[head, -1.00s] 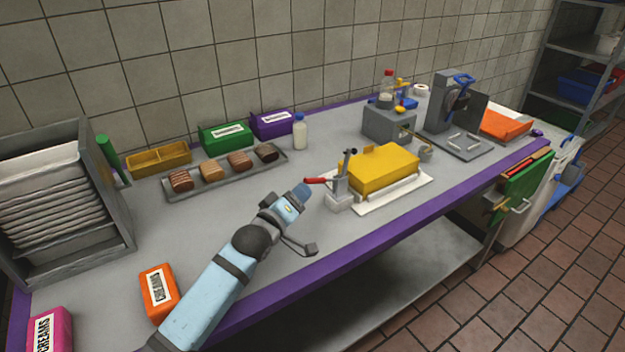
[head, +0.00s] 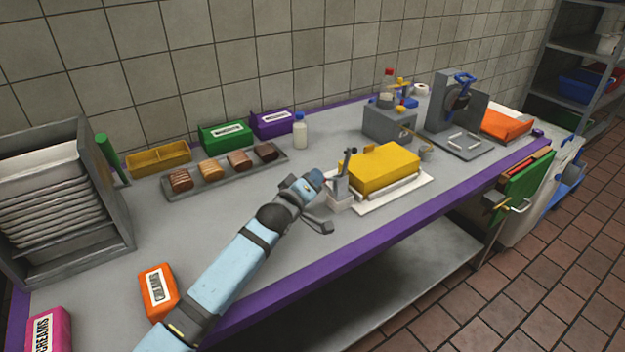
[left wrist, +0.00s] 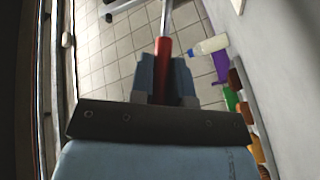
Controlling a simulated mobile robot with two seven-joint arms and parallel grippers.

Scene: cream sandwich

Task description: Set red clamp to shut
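The clamp (head: 340,192) stands at the left end of the white board on the table, with a metal upright and a grey base. Its red handle (left wrist: 162,70) shows in the left wrist view between my left gripper's blue fingers, which lie close against both sides of it. In the head view my left gripper (head: 317,181) is just left of the clamp and hides the red handle. The gripper appears shut on the handle. A yellow block-shaped cover (head: 383,168) sits on the white board right beside the clamp. My right gripper is not in view.
A tray (head: 208,181) of several ice-cream-like bars lies behind my left arm. A milk bottle (head: 300,132) stands behind the gripper. A grey press (head: 455,110) and a grey box (head: 388,124) are farther right.

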